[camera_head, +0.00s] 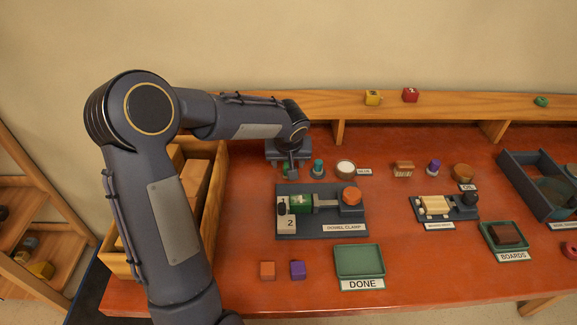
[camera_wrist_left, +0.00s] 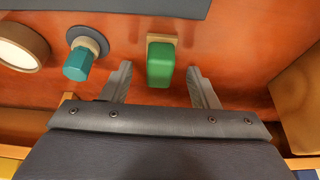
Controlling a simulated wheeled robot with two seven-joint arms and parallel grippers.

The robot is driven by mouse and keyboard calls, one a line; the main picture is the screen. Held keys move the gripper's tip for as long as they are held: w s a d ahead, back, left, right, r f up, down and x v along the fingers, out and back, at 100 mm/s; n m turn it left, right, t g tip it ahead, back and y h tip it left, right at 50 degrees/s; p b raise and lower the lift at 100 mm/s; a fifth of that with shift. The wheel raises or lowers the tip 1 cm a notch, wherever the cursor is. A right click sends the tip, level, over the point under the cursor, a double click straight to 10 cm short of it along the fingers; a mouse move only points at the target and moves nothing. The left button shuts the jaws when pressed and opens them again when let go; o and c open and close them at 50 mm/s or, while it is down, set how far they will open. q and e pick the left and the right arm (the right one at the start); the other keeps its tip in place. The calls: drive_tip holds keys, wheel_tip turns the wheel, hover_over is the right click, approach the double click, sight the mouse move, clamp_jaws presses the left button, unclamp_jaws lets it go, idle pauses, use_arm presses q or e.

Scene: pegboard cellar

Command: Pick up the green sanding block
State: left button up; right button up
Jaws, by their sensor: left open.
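The green sanding block (camera_wrist_left: 160,64), with a tan strip along one end, shows in the left wrist view on the red-orange bench. In the head view only a small bit of green (camera_head: 286,168) shows beside my gripper; the rest is hidden. My left gripper (camera_head: 292,174) is open and points down at the back left of the bench. In the left wrist view its two fingers stand either side of the block, with gaps on both sides. I cannot tell the exact height of the fingertips over the bench. My right gripper is not in view.
A teal knob on a round grey base (camera_wrist_left: 78,63) and a round white-topped container (camera_wrist_left: 18,48) stand near the block. The dowel clamp (camera_head: 322,222) lies in front. A wooden bin (camera_head: 218,200) is at left, a shelf ledge (camera_head: 450,110) behind. The front middle holds a green DONE tray (camera_head: 359,246).

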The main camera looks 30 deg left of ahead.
use_arm(q)
drive_tip(key=shift+w+a+f, duration=0.1)
drive_tip(key=shift+w+f, duration=0.15)
drive_tip(key=shift+f, duration=0.4)
drive_tip(key=c, duration=1.1)
drive_tip(key=shift+c, duration=0.2)
drive_tip(key=shift+r, duration=0.1)
drive_tip(key=shift+r, duration=0.55)
drive_tip(key=shift+s+r, duration=0.2)
drive_tip(key=shift+r, duration=1.05)
drive_tip(key=s+d+r+b, duration=0.1)
drive_tip(key=s+d+r, duration=0.5)
drive_tip(key=s+r, duration=0.3)
drive_tip(key=s, duration=0.3)
drive_tip(key=shift+s+r, duration=0.15)
drive_tip(key=shift+s, duration=0.05)
